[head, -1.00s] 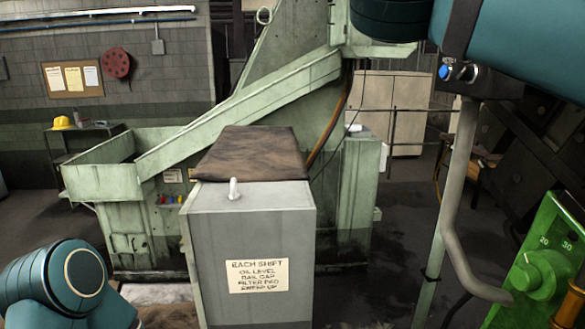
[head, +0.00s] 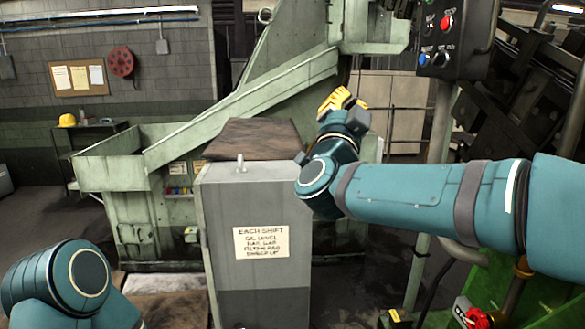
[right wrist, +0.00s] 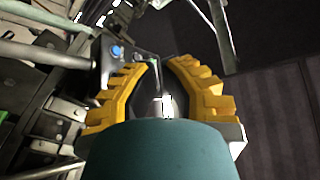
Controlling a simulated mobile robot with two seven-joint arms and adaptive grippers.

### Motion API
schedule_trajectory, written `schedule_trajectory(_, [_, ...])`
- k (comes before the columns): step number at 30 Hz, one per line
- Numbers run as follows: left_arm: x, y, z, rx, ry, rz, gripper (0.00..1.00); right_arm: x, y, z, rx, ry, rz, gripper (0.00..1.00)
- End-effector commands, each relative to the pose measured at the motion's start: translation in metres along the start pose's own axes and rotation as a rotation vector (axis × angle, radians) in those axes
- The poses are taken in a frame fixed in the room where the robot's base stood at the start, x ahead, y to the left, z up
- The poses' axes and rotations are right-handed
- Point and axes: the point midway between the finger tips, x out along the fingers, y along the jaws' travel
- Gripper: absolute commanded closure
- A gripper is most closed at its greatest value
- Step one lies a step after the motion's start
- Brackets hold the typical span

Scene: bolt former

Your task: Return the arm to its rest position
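My right arm comes in from the right and reaches across the middle of the head view. Its yellow-fingered gripper (head: 342,101) is raised above and behind the grey cabinet, in front of the pale green machine (head: 240,100). In the right wrist view the two yellow fingers of that gripper (right wrist: 164,62) stand apart with a gap between them and nothing held. My left arm (head: 70,280) shows only as a teal joint at the lower left; its gripper is out of view.
A control box (head: 450,38) on a post is at the upper right. Green equipment with a red knob (head: 473,313) is below my right arm.

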Motion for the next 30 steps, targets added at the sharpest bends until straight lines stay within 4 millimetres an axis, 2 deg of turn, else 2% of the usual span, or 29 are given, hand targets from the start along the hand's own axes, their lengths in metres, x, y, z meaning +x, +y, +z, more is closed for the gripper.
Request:
schedule_trajectory(1, [0.005, -0.002, 0.001, 0.0, -0.001, -0.001, 0.07, -0.007, 0.02, 0.038, -0.041, -0.073, -0.006, 1.0])
schedule_trajectory(6, [0.014, -0.005, 0.002, 0.0, -0.001, -0.002, 0.07, -0.039, 0.076, 0.137, -0.135, -0.308, -0.024, 1.0])
schedule_trajectory(11, [0.022, -0.008, 0.004, 0.0, -0.003, -0.003, 0.07, -0.084, 0.136, 0.218, -0.201, -0.536, -0.018, 1.0])
schedule_trajectory(15, [0.029, -0.01, 0.005, 0.001, -0.005, -0.004, 0.07, -0.137, 0.192, 0.277, -0.243, -0.744, 0.004, 1.0])
schedule_trajectory(20, [0.037, -0.013, 0.007, 0.001, -0.006, -0.005, 0.07, -0.211, 0.255, 0.331, -0.271, -0.989, 0.046, 1.0])
schedule_trajectory(23, [0.042, -0.015, 0.008, 0.001, -0.007, -0.006, 0.07, -0.264, 0.292, 0.355, -0.278, -1.145, 0.081, 1.0])
schedule_trajectory(24, [0.044, -0.016, 0.008, 0.001, -0.008, -0.006, 0.07, -0.287, 0.307, 0.363, -0.279, -1.21, 0.097, 1.0])
schedule_trajectory(26, [0.048, -0.017, 0.009, 0.002, -0.008, -0.007, 0.07, -0.322, 0.328, 0.372, -0.277, -1.307, 0.122, 1.0])
schedule_trajectory(30, [0.055, -0.019, 0.01, 0.002, -0.01, -0.008, 0.07, -0.408, 0.37, 0.383, -0.258, -1.538, 0.19, 1.0])
